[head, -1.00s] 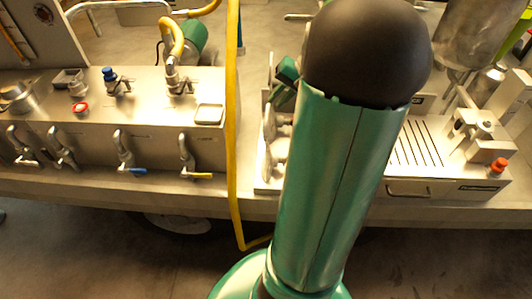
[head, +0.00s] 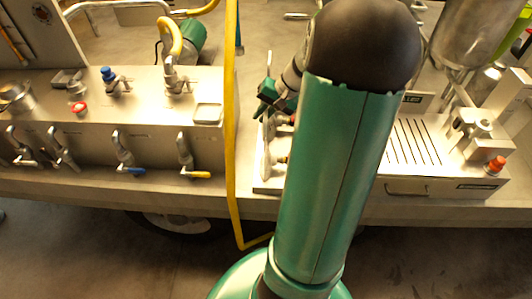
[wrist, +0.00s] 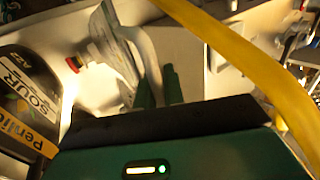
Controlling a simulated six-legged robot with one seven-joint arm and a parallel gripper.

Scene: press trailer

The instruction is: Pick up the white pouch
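Contact cannot be made out. My green gripper (head: 268,98) also shows above the pale shape in the head view.
A yellow hose (wrist: 235,45) crosses the wrist view; it hangs left of my arm in the head view (head: 232,120). A dark item labelled "SOUR" (wrist: 30,100) lies left of my gripper. A slotted steel unit (head: 440,188) and a counter with taps (head: 100,130) flank my arm.

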